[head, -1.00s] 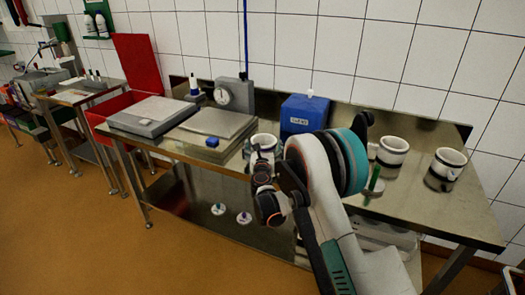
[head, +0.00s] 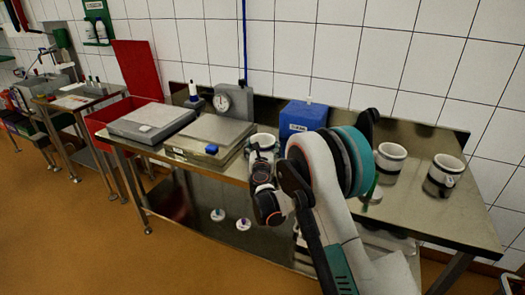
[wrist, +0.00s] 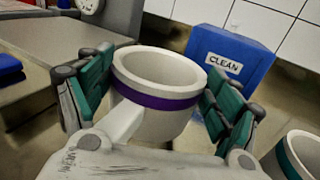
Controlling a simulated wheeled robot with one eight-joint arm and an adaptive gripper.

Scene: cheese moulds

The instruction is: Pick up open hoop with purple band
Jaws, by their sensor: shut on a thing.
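The open hoop with the purple band (wrist: 163,78) is a white, open-topped ring in the middle of the wrist view. A purple stripe runs around it below the rim. My gripper (wrist: 158,100) has its green-padded fingers on the hoop's left and right sides and is shut on it. In the head view the hoop (head: 264,141) is above the steel table beside the scale, partly hidden by my gripper (head: 262,160). I cannot tell whether its bottom touches the table.
A blue box marked CLEAN (wrist: 232,62) stands behind the hoop. A teal-banded hoop (wrist: 298,155) is close on the right. More hoops (head: 390,158) (head: 444,172) stand on the table's right. A platform scale (head: 212,135) and a dial gauge (head: 232,101) are on the left.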

